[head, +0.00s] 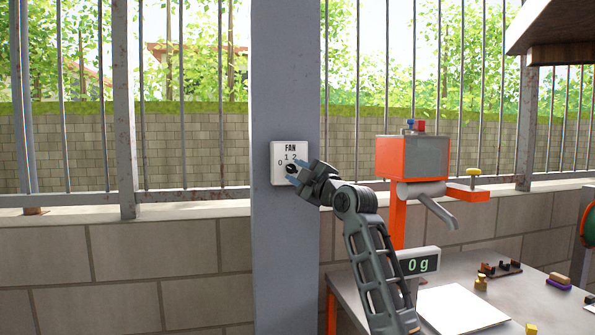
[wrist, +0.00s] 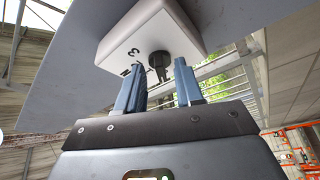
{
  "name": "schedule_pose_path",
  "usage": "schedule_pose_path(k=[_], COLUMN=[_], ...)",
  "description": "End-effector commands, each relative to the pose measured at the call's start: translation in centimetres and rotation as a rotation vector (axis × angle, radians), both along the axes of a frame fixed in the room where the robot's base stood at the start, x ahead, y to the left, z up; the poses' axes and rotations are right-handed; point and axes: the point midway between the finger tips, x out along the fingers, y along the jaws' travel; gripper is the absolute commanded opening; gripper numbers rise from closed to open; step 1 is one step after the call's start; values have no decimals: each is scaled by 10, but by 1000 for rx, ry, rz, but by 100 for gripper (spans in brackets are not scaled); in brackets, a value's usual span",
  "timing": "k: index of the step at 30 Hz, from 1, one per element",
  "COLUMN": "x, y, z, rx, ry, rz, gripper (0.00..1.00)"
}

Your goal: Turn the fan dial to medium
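The fan control is a white box (head: 277,177) marked FAN, fixed to the grey post, with the numbers 0, 1 and 2 visible in the head view. Its black dial (head: 290,168) is partly covered by my gripper (head: 295,172). In the wrist view the white box (wrist: 125,35) is above, with the black dial (wrist: 158,60) near its lower edge and a 3 beside it. My gripper (wrist: 161,74) is open there, its two blue-grey fingers apart on either side of the dial's lower end. I cannot tell whether they touch it, or which number the dial points to.
The post (head: 285,260) stands before a metal fence and block wall. To the right is a table (head: 530,290) with an orange machine (head: 397,225), a scale display (head: 417,264) reading 0 g, a white sheet (head: 462,308) and small parts. A dark overhang (head: 555,35) is at upper right.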

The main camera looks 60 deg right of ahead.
Motion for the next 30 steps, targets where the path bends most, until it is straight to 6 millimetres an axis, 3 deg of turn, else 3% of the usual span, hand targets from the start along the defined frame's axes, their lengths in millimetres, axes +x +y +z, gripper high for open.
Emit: schedule_pose_path(k=[10,21,30], x=[4,4,4], y=[-2,-2,-2], z=[0,0,0], rx=[0,0,2], ry=[1,1,0], rz=[0,0,1], gripper=[35,0,0])
